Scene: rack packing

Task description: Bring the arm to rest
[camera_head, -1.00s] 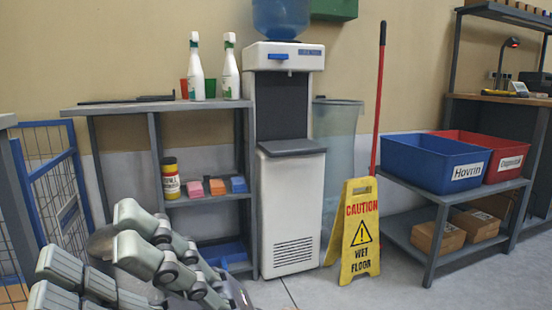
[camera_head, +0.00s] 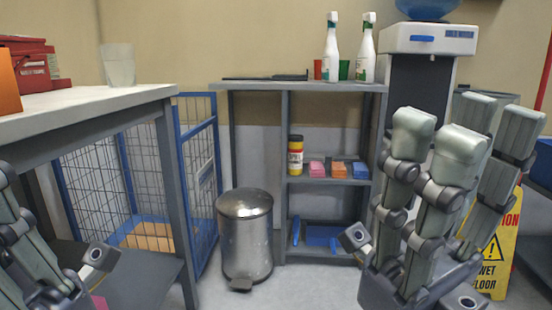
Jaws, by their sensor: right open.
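My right gripper (camera_head: 467,130) stands large at the right of the head view, its grey-green fingers pointing up and spread apart. It is open with nothing between the fingers, in front of the water cooler (camera_head: 427,42) and the yellow wet floor sign (camera_head: 490,272). Part of my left gripper (camera_head: 35,250) shows at the lower left edge, by the grey table. It is cut off by the frame, so I cannot tell its jaw state or whether it holds anything.
A blue wire cage (camera_head: 198,170), a metal bin (camera_head: 245,235) and a shelf unit (camera_head: 290,86) with bottles stand beyond. Open floor lies around the bin.

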